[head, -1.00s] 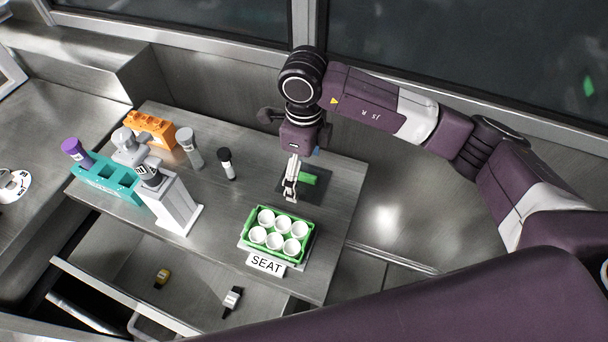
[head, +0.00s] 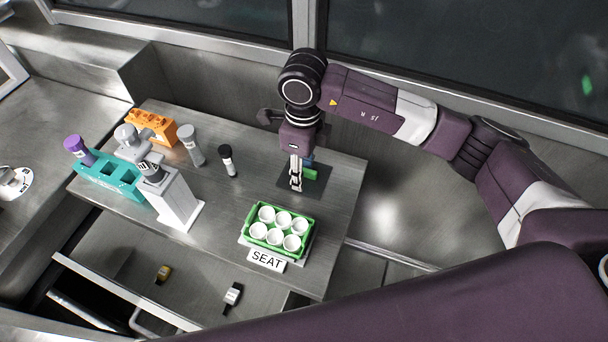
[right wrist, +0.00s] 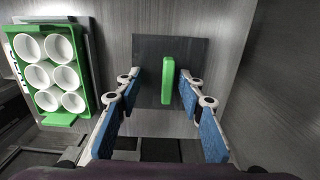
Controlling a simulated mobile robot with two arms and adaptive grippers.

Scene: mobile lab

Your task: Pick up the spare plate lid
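The spare plate lid appears to be the narrow green bar (head: 310,174) on the dark square mat (head: 289,183). In the right wrist view the green bar (right wrist: 168,82) runs lengthwise between the two blue-padded fingers, with a gap on each side. My right gripper (head: 296,188) points down over the mat, open and empty. It also shows open in the right wrist view (right wrist: 157,88). In the head view its fingers cover part of the bar's left side. I cannot tell the exact height of the fingertips above the mat. My left gripper is not in view.
A green rack of white cups (head: 251,232) sits near the table's front edge, beside the SEAT label (head: 266,260). A black-capped vial (head: 228,162), a grey-white stand (head: 178,208), a teal rack (head: 108,184) and an orange block (head: 150,124) stand left. Table right of the mat is clear.

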